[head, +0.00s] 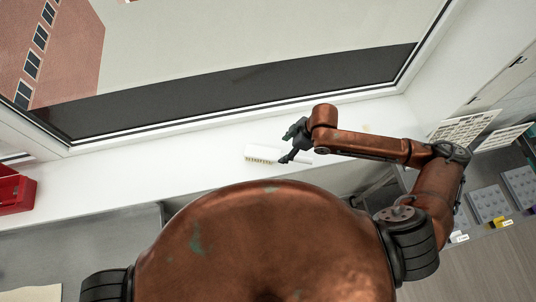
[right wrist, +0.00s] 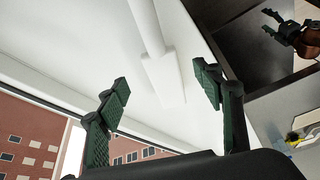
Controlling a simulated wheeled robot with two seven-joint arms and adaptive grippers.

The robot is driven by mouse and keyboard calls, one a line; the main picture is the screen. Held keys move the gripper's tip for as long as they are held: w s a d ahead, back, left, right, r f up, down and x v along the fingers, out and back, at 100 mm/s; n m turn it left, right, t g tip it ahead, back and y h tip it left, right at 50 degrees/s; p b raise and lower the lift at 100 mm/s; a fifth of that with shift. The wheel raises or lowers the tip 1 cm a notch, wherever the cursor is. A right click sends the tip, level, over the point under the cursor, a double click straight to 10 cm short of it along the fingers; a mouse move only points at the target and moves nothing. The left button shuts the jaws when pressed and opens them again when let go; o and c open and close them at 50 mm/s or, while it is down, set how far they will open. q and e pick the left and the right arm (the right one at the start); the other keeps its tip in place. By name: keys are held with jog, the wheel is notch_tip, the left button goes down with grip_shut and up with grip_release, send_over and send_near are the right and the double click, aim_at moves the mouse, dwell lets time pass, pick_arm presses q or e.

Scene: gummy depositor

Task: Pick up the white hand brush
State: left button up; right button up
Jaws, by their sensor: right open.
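The white hand brush (head: 262,154) lies on the white window sill in the head view, its pale bristles along the near side. My right gripper (head: 290,146) is above its right part and hides some of it. In the right wrist view the brush (right wrist: 163,78) shows a wide block and a narrower handle running up out of the picture. The fingers of my right gripper (right wrist: 164,90) are open, apart on either side of the block, with nothing between them held. My left gripper (right wrist: 270,24) shows small at the upper right of the wrist view, its fingertips apart; the head view does not show it.
The window frame (head: 250,115) runs behind the sill (head: 110,168). A red bin (head: 15,190) stands at the far left. Grey moulds (head: 488,203) and white racks (head: 465,131) are at the right. The sill left of the brush is clear.

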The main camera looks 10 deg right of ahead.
aim_at(278, 154)
jog(key=shift+x, duration=1.2)
jog(key=p+x, duration=0.2)
jog(key=x, duration=0.2)
jog(key=shift+s+f, duration=0.1)
jog(key=shift+f, duration=0.05)
jog(key=shift+a+f, duration=0.1)
jog(key=shift+f, duration=0.4)
jog(key=shift+c, duration=0.7)
jog(key=c, duration=1.4)
jog(key=shift+r, duration=0.15)
